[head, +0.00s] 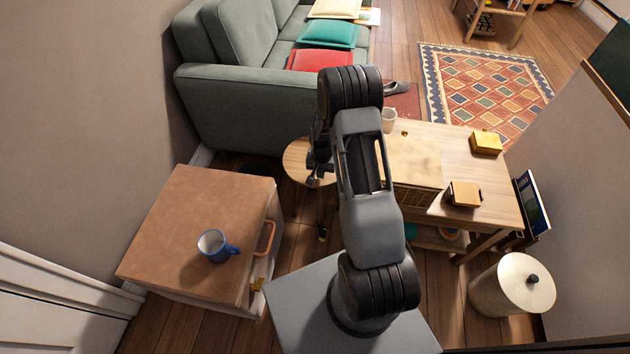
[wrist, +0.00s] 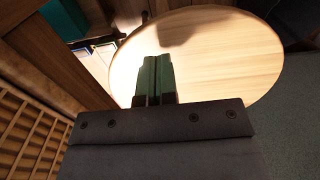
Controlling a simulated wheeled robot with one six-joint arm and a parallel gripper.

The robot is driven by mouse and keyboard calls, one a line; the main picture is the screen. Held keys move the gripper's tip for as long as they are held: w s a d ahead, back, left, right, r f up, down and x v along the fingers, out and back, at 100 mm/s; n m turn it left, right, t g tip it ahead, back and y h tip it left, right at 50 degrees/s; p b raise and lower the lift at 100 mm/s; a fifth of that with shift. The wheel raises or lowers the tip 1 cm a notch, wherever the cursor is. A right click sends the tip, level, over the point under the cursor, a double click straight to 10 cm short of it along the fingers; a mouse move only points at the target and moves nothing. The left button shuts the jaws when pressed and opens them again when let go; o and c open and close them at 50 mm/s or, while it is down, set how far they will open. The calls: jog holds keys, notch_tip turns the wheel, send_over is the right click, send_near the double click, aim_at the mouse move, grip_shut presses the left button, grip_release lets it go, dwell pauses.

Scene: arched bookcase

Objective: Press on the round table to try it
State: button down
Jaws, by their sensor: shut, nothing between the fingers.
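The round table (head: 297,161) is a small light-wood disc between the sofa and the wooden table in the head view, partly hidden behind my arm. In the wrist view the round table top (wrist: 215,55) fills the upper middle and is bare. My gripper (head: 315,180) is over the round table in the head view. In the wrist view its two green-lit fingers (wrist: 154,75) are together with nothing between them, pointing across the table top. A shadow lies on the top beyond the fingertips. I cannot tell whether the fingertips touch the surface.
A green-grey sofa (head: 250,95) stands behind. A wooden table (head: 455,160) with boxes is right of my arm, and a brown-topped cabinet (head: 190,215) with a blue mug (head: 214,246) is at left. A white bin (head: 512,287) stands at lower right.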

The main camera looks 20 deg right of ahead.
jog(key=shift+f+b, duration=0.65)
jog(key=shift+f, duration=0.35)
dwell(0.5)
jog(key=shift+r+p, duration=2.5)
jog(key=shift+r, duration=1)
